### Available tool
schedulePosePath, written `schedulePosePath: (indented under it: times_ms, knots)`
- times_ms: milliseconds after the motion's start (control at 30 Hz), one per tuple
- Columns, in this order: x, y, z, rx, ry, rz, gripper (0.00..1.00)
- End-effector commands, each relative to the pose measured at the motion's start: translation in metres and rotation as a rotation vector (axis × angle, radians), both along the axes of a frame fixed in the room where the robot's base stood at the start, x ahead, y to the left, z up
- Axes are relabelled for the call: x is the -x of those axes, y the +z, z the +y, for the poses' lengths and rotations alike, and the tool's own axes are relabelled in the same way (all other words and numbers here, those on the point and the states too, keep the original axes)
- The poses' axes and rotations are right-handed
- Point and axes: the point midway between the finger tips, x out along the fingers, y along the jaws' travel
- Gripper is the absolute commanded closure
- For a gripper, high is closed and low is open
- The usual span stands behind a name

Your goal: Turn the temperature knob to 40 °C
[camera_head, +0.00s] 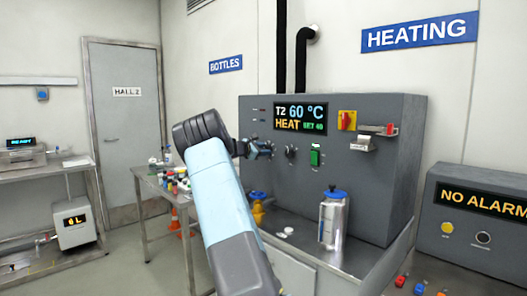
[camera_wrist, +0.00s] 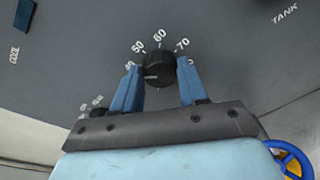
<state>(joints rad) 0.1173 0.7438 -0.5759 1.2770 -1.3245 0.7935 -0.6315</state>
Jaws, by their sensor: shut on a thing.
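The temperature knob (camera_wrist: 158,68) is a dark round knob on the grey panel, with 50, 60 and 70 printed around it. My gripper (camera_wrist: 158,80) is shut on it, one blue finger on each side. A light mark on the knob lies toward its left side; the numeral by the left finger is partly covered. In the head view my gripper (camera_head: 262,149) is at the left of the heating panel (camera_head: 390,190), and the knob cannot be made out there. The display (camera_head: 300,119) reads T2 60 °C, HEAT, and in small green text SET 40.
Right of my gripper are a small dark knob (camera_head: 290,151), a green switch (camera_head: 315,157) and a red-yellow switch (camera_head: 347,120). A metal bottle with a blue cap (camera_head: 332,218) stands on the bench below. A blue handwheel (camera_wrist: 291,158) shows at lower right in the wrist view.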

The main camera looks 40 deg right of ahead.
Motion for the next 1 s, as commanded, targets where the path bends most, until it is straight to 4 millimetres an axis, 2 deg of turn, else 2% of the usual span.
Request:
schedulePosePath:
  times_ms: [33, 233, 267, 500, 833, 1000]
  knots:
    - [-0.001, -0.007, 0.002, -0.008, 0.001, 0.006, 0.88]
    - [-0.001, -0.007, 0.002, -0.009, 0.002, 0.005, 0.88]
    - [-0.001, -0.007, 0.002, -0.009, 0.002, 0.005, 0.57]
    - [-0.001, -0.004, 0.001, -0.004, 0.001, 0.001, 0.34]
    - [0.000, -0.001, 0.003, -0.002, 0.000, -0.001, 0.32]
    - [0.001, 0.001, 0.023, -0.003, 0.003, 0.000, 0.32]
